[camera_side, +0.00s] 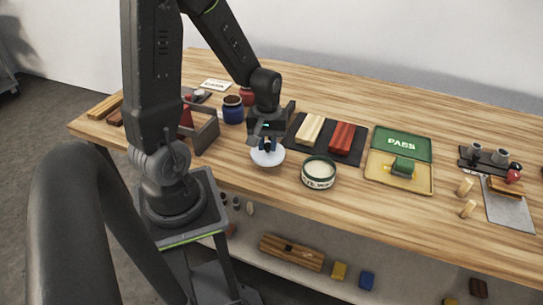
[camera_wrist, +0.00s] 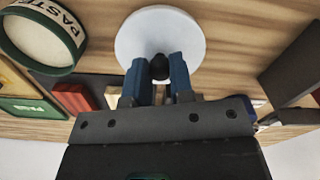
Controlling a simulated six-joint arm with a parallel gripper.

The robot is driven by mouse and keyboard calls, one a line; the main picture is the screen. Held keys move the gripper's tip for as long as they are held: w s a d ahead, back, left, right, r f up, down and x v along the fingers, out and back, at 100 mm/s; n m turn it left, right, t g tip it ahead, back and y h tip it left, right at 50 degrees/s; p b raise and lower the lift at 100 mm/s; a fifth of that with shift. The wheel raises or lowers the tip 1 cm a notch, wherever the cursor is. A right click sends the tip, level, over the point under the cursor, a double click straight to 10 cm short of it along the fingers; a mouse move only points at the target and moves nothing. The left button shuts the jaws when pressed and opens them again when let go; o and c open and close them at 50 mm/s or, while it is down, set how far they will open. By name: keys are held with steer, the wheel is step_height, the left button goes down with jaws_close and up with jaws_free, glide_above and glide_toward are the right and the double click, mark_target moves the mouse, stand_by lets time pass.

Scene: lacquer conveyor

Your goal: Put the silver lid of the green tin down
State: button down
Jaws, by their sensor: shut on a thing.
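My gripper (camera_side: 267,147) is shut on the dark knob of the silver lid (camera_side: 267,158), a pale round disc. In the wrist view the blue fingertips (camera_wrist: 158,72) close on the knob from both sides, and the lid (camera_wrist: 137,40) spreads out flat beyond them. The lid is at or just above the wooden table; I cannot tell whether it touches. The green tin (camera_side: 318,176) stands open to the right of the lid, with pale paste inside and a lettered label. The tin also shows at the upper left of the wrist view (camera_wrist: 38,68).
A dark mat (camera_side: 325,146) with a cream and a red block lies behind the tin. Right of it are a green PASS panel (camera_side: 402,144) and a yellow tray (camera_side: 382,182). A grey holder (camera_side: 203,137) and a blue jar (camera_side: 233,112) stand left. Bare wood lies in front.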

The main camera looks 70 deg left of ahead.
mark_target(271, 157)
steer(key=shift+w+d+f, duration=0.35)
steer(key=shift+w+f, duration=0.05)
steer(key=shift+f, duration=1.9)
steer(key=c, duration=1)
jaws_free()
steer(key=shift+f, duration=0.15)
